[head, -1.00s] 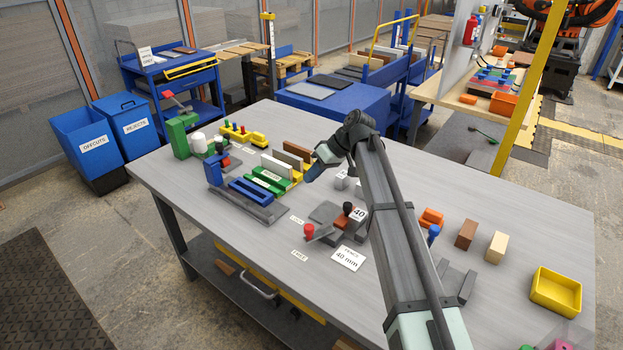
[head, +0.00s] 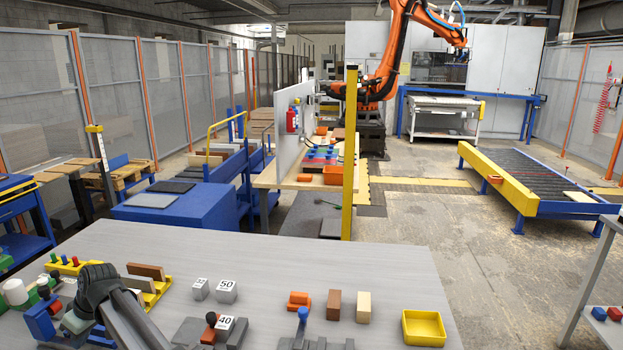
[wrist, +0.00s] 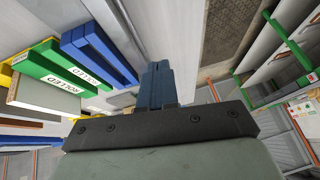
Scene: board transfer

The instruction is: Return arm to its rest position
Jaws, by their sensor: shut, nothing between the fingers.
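My gripper (wrist: 157,75) shows in the wrist view with its two dark blue fingers together and nothing between them. In the head view my arm reaches in at the lower left, with a dark wrist joint and the pale gripper body (head: 77,322) over the left part of the grey workbench (head: 290,262). The fingertips are hard to make out there. In the wrist view, green bars (wrist: 62,72) with "ROLLED" labels, blue bars (wrist: 98,52) and a pale board (wrist: 42,97) lie to the left of the fingers, apart from them.
On the bench stand grey weights (head: 226,291), an orange block (head: 299,300), a brown block (head: 334,304), a cream block (head: 363,307) and a yellow tray (head: 424,328). A yellow post (head: 349,160) rises behind. The back middle of the bench is clear.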

